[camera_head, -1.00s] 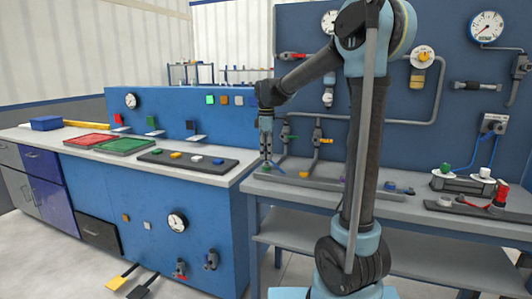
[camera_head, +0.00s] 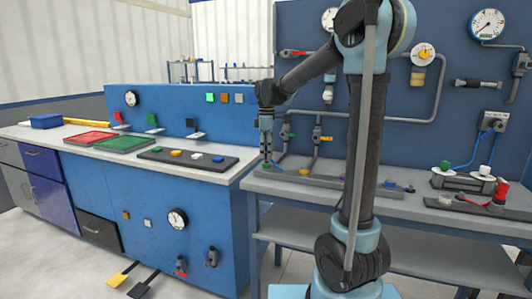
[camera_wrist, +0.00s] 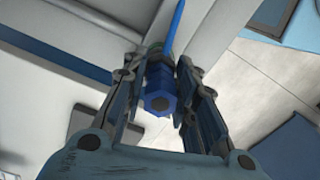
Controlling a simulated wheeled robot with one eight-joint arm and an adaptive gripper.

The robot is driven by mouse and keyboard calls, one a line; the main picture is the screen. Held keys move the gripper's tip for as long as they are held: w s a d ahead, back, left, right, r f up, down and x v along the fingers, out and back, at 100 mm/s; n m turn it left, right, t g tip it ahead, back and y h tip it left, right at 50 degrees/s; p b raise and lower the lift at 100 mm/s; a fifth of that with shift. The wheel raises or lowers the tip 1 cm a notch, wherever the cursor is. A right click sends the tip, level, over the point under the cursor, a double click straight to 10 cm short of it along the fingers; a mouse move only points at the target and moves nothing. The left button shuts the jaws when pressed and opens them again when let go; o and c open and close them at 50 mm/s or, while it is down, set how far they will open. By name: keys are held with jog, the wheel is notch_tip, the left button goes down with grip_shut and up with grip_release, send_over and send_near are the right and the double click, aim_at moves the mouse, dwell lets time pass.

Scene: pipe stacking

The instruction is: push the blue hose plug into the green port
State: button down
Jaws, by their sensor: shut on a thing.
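The blue hose plug (camera_wrist: 158,98) has a hexagonal end and sits between the two fingers of my gripper (camera_wrist: 165,82) in the wrist view. Its blue hose (camera_wrist: 176,28) runs up to the top edge of that view. My gripper (camera_head: 266,158) points down over the left end of the right-hand workbench and is shut on the plug. A small green part, seemingly the green port (camera_head: 266,167), shows right at the fingertips. A greenish rim (camera_wrist: 153,46) shows just beyond the plug in the wrist view. I cannot tell whether the plug is in the port.
An orange part (camera_head: 304,171) stands on the same bench, right of my gripper. A blue panel with gauges and pipes rises behind the bench. A white and green plug stand (camera_head: 462,180) and a red fitting (camera_head: 500,192) sit at the right. A blue console stands to the left.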

jog(key=shift+f, duration=0.8)
jog(key=c, duration=1.2)
grip_release()
